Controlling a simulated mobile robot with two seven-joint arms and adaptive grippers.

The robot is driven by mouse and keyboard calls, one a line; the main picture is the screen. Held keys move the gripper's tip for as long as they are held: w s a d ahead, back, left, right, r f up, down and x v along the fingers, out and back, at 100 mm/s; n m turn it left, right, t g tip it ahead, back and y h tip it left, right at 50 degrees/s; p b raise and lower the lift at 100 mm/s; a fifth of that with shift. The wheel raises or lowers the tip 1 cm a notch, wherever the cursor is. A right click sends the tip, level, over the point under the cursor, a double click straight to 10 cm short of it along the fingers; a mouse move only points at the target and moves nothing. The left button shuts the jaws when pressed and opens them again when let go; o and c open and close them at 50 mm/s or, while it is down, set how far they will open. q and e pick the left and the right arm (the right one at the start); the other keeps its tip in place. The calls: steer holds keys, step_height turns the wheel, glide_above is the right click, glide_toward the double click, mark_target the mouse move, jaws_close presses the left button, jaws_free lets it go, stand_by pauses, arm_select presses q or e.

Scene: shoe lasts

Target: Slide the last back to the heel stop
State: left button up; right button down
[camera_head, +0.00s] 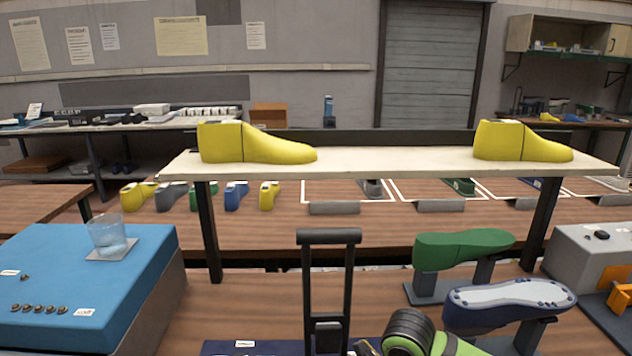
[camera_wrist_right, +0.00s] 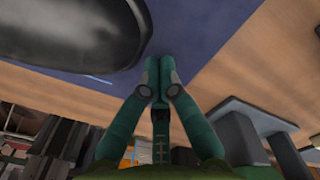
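In the right wrist view my right gripper (camera_wrist_right: 159,72) has its two fingers together, with nothing visible between them. A large dark rounded thing (camera_wrist_right: 70,30) is at the upper left of that view, over a blue surface (camera_wrist_right: 190,30) and apart from the fingertips; I cannot tell for sure whether it is the last. In the head view a green last (camera_head: 462,248) and a blue last with a pale top (camera_head: 510,297) are on stands at the right. A heel stop cannot be made out. My left gripper is not in view.
Two yellow lasts, one left (camera_head: 240,145) and one right (camera_head: 515,142), stand on a raised shelf (camera_head: 390,160). A black upright frame (camera_head: 328,238) rises at the centre front. A glass (camera_head: 108,236) stands on a blue-topped block (camera_head: 130,285) at the left.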

steer(key=shift+a, duration=0.1)
steer(key=shift+a, duration=0.5)
stand_by(0.4)
steer(key=shift+d+b, duration=0.4)
steer(key=shift+d, duration=0.55)
step_height(320, 180, up, 8)
steer(key=p, duration=0.4)
